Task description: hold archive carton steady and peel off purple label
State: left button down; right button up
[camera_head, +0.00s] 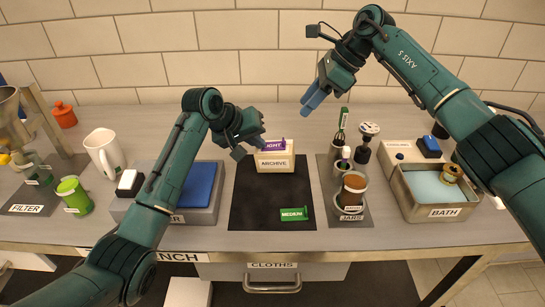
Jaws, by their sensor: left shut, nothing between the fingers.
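The archive carton (276,165), a cream box with an ARCHIVE tag on its front, stands upright at the back of a dark mat. The purple label (273,147) is at the carton's upper front; its printed word is partly covered, with "IGHT" showing. My left gripper (258,140) is shut and empty at the carton's upper left, overlapping the label's left end in view; I cannot tell whether it touches.
A green MEDIUM label (294,214) lies on the mat (262,210), whose front is otherwise clear. Jars and tools stand right on a grey board (353,218), beside the BATH tray (440,212). A grey tray with a blue pad (196,185) is left.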

jog(key=shift+a+f, duration=0.1)
send_over(284, 141)
jog(key=shift+w+d+f, duration=0.1)
jog(key=shift+d+f, duration=0.15)
jog(key=shift+f, duration=0.85)
jog(key=shift+w+d+f, duration=0.1)
jog(key=shift+d+f, duration=0.1)
jog(key=shift+f, duration=0.85)
jog(key=shift+d, duration=0.1)
jog(key=shift+d, duration=0.2)
jog(key=shift+f, duration=0.15)
jog(key=shift+f, duration=2.5)
